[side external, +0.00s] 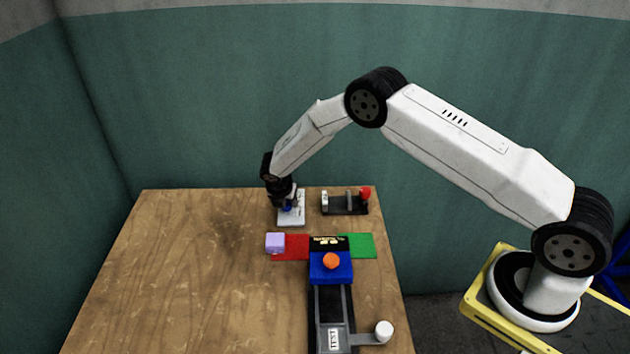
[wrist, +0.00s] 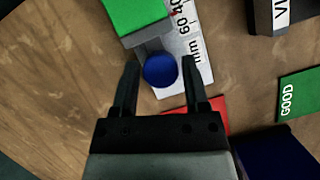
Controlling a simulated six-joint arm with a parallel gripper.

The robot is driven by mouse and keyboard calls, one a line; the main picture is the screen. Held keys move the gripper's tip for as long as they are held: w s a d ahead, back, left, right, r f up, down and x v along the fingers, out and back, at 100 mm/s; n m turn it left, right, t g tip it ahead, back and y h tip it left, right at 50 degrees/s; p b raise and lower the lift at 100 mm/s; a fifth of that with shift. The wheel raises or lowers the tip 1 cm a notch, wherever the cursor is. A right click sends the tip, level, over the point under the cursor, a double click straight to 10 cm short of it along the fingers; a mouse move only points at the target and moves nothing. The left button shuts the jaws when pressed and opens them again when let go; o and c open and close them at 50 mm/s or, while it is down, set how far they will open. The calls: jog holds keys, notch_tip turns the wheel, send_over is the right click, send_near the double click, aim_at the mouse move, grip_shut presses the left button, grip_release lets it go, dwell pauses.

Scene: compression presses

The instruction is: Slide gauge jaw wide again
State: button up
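The gauge (side external: 291,219) is a white plate at the far side of the table; its mm scale (wrist: 196,50) shows in the wrist view. Its grey jaw (wrist: 152,43) carries a round blue knob (wrist: 160,72). A green block (wrist: 137,14) lies against or very near the jaw's far side; contact is hard to tell. My gripper (wrist: 160,66) is open, pointing down over the gauge, with a fingertip on each side of the knob and gaps showing. It hides much of the gauge in the side view (side external: 288,207).
A small vise (side external: 345,204) with a red knob stands right of the gauge. Nearer are a red pad (side external: 292,249) with a lavender block (side external: 275,242), a green GOOD pad (side external: 362,246), and a press with a blue block (side external: 331,268) and orange knob. The table's left is clear.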

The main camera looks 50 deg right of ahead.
aim_at(288, 216)
grip_shut()
jog(key=shift+s+a, duration=1.05)
jog(key=shift+o, duration=1.1)
grip_release()
jog(key=shift+o, duration=1.3)
jog(key=shift+r, duration=0.1)
